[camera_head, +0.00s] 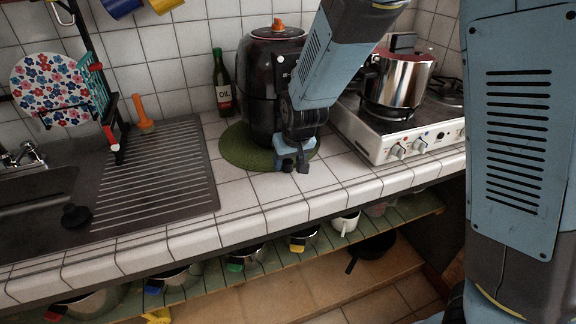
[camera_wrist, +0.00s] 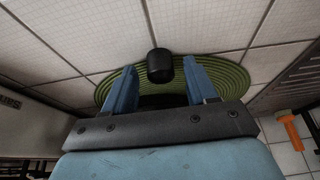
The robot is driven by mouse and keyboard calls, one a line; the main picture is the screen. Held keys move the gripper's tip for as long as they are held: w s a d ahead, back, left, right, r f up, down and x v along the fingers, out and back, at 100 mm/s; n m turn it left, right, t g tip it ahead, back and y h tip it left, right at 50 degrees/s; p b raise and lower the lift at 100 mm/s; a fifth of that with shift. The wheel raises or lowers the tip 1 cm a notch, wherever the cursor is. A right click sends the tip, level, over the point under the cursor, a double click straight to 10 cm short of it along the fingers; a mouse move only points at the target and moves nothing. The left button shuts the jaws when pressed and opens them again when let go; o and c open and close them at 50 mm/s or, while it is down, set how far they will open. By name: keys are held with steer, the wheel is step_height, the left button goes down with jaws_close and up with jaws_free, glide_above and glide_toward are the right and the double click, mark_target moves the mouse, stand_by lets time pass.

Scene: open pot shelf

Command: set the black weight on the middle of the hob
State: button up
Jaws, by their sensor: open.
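The black weight (camera_wrist: 160,66) is a small dark cylinder in the wrist view, at the edge of the round green mat (camera_wrist: 236,78). My gripper (camera_wrist: 162,68) is open, its blue fingers on either side of the weight with gaps. In the head view my gripper (camera_head: 289,164) is low over the worktop at the mat's front edge; the weight is small and hard to make out there. The white hob (camera_head: 384,151) stands to the right in the head view.
A black appliance (camera_head: 258,90) with an orange knob stands on the mat behind my gripper. An oil bottle (camera_head: 222,82), drainboard (camera_head: 160,180) and orange tool (camera_head: 142,112) are to the left. Bare tiles lie between mat and hob. A lower shelf (camera_head: 280,247) holds pots.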

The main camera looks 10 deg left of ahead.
steer(key=shift+w+a+f, duration=0.1)
steer(key=shift+w+f, duration=0.05)
steer(key=shift+f, duration=0.35)
jaws_close()
steer(key=shift+r, duration=0.1)
